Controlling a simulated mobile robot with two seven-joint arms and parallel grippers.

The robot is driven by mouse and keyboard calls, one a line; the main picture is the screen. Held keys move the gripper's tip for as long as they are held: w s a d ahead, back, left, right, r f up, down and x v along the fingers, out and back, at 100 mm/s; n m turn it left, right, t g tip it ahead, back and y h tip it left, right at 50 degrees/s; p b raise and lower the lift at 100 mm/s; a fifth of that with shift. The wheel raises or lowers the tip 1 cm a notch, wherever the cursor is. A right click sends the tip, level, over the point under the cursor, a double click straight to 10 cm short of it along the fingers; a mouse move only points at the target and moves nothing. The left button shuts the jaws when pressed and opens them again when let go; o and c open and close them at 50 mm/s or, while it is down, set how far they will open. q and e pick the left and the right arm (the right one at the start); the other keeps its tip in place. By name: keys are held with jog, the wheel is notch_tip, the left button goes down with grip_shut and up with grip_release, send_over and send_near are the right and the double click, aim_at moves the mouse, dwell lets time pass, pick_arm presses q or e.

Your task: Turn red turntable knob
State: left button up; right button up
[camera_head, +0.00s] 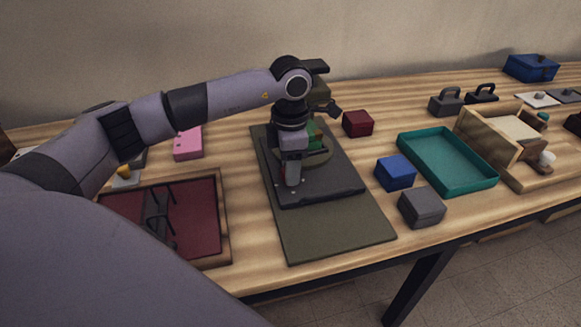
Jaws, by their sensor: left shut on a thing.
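The turntable's dark base (341,187) sits on an olive mat (335,226) in the middle of the table. Its round olive plate (322,158) shows partly, with a green piece on it, beside my arm. My left gripper (291,184) points down over the front left part of the turntable. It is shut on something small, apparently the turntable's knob. The gripper hides the knob, and no red shows there. My right gripper is not in view.
A framed dark red tray (215,183) lies left, with a pink box (188,143) behind. Right of the turntable are a dark red block (358,123), a blue box (395,172), a grey box (422,207) and a teal tray (487,185). A wooden box (500,159) stands farther right.

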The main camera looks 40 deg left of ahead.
pick_arm(q)
jog(key=shift+r+m, duration=0.1)
jog(key=shift+m, duration=0.5)
jog(key=o, duration=1.1)
jog(key=shift+c, duration=0.2)
jog(key=shift+r, duration=3.6)
